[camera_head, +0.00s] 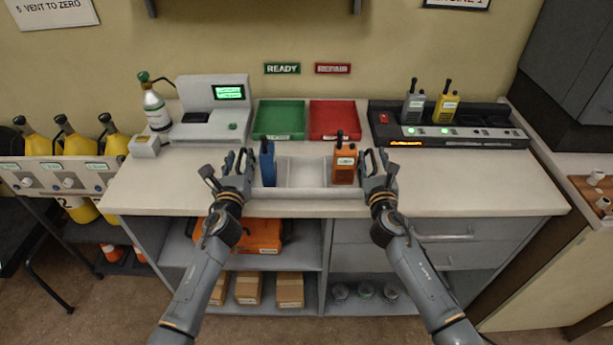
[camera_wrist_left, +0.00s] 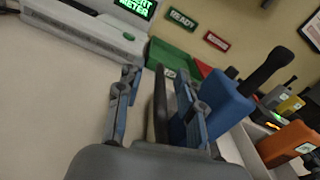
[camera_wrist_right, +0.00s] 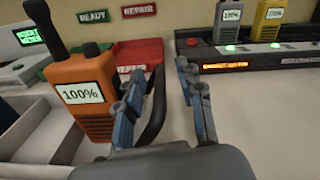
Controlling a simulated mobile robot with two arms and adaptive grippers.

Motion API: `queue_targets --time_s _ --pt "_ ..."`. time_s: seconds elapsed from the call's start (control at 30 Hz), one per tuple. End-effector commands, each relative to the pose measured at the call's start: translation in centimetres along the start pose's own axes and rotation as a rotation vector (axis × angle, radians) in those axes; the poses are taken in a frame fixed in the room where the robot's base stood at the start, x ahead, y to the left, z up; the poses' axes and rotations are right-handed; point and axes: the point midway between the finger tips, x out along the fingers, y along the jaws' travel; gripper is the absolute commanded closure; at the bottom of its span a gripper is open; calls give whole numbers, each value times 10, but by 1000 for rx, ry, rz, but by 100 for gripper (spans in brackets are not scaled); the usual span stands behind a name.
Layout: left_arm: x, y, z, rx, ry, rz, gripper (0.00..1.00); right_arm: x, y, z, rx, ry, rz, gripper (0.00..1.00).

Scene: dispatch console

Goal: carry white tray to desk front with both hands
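The white tray (camera_head: 305,194) sits on the desk near its front edge, with several compartments. A blue radio (camera_head: 267,163) stands in its left end and an orange radio (camera_head: 345,162) in its right end. My left gripper (camera_head: 238,160) is at the tray's left end; the left wrist view shows a dark handle (camera_wrist_left: 160,105) between its spread fingers. My right gripper (camera_head: 376,160) is at the right end; the right wrist view shows a dark handle (camera_wrist_right: 156,108) between its spread fingers. Both grippers look open, with gaps beside the handles.
Behind the tray lie a green bin (camera_head: 279,120) and a red bin (camera_head: 335,120). A grey meter (camera_head: 213,110) stands at the back left, and a charger rack (camera_head: 450,130) with two radios at the back right. The desk (camera_head: 480,185) is clear to both sides.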

Motion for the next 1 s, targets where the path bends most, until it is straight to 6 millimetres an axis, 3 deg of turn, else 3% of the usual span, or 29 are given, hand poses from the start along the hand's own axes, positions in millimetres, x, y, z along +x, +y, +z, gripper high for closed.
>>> queue_targets --time_s 0.27,0.47,1.0 --pt "1 0 0 0 0 0 63 1 0 0 0 0 0 62" --pt "1 0 0 0 0 0 99 1 0 0 0 0 0 99" --pt "2 0 5 0 -4 2 100 1 0 4 -4 -4 2 100"
